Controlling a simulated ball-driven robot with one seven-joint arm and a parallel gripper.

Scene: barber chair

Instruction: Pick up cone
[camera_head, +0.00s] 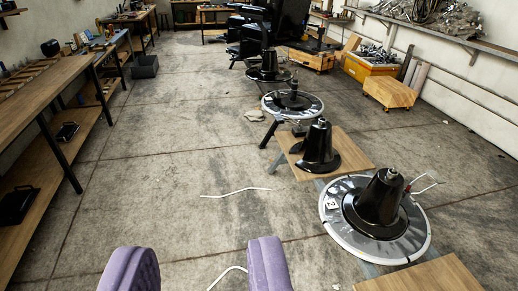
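Several black cone-shaped chair bases stand in a row running from the middle back to the front right. The nearest cone (382,200) is upright on a round grey-and-white disc (408,252) marked "2". A second cone (318,148) stands upright on a wooden board (346,160). A shorter dark cone (291,100) sits on another round disc farther back. Two purple padded fingers of my gripper (200,250) show at the bottom edge.
Workbenches with shelves (40,110) line the left wall. A barber chair (265,35), wooden dolly (390,91) and yellow crate (371,66) are at the back. White cables (236,192) lie on the otherwise clear middle floor.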

